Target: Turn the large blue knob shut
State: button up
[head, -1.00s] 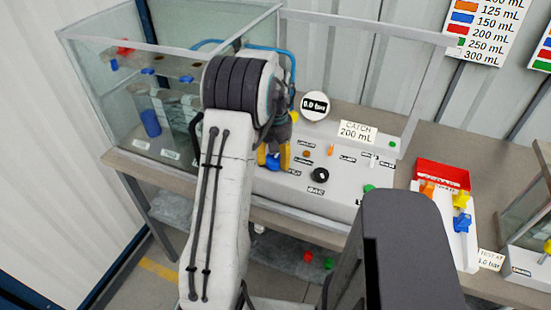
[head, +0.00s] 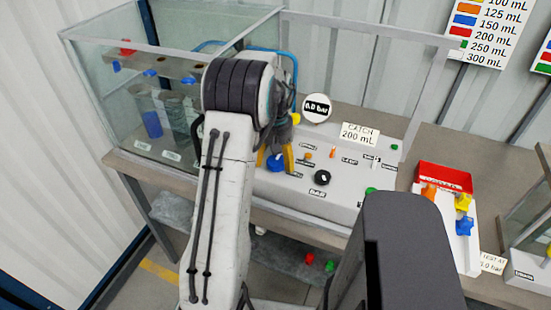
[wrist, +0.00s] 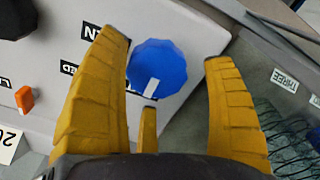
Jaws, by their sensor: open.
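The large blue knob (head: 275,163) sits at the left end of the white pump panel (head: 330,205). In the wrist view the blue knob (wrist: 157,67) is round and faceted, with a white pointer mark near its lower edge. My gripper (head: 276,157) is over the knob with its yellow fingers open. In the wrist view the open gripper (wrist: 163,48) has one finger on each side of the knob, with gaps visible. Labels beside the knob are partly hidden by the left finger.
A black knob (head: 322,177), small orange knob (head: 308,155) and green knob (head: 371,190) share the panel. A gauge (head: 317,108) reading 0.0 bar stands behind. A glass tank (head: 110,75) is at left.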

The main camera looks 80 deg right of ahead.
aim_at(276, 159)
notch_tip(276, 159, up, 12)
dwell(0.9)
jog(key=shift+s, duration=0.1)
dwell(0.6)
